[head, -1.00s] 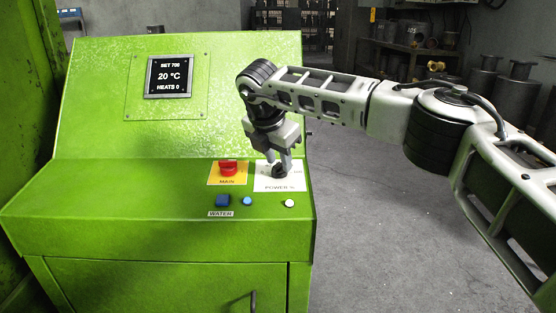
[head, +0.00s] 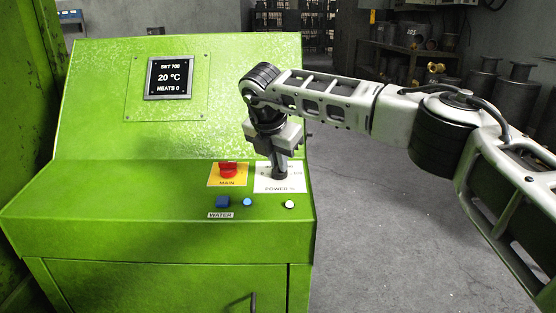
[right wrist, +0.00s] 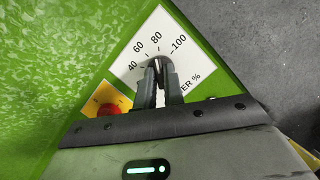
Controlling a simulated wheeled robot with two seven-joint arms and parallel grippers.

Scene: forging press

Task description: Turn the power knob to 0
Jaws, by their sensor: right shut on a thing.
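The power knob (right wrist: 158,59) is a small dark knob on a white scale plate (right wrist: 140,59) marked 40, 60, 80 and 100 in the right wrist view. My right gripper (right wrist: 159,75) points down at the plate and is shut on the knob, with a finger on each side. The fingers hide most of the knob, and I cannot tell its exact setting. In the head view my right gripper (head: 280,174) stands over the white "POWER %" plate (head: 267,188) and covers the knob. My left gripper is not in view.
The red main knob (head: 228,170) on its yellow plate sits just left of the power plate. A blue water button (head: 222,201), a round blue light (head: 247,201) and a white light (head: 289,204) lie in front. The display (head: 168,77) reads 20 °C.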

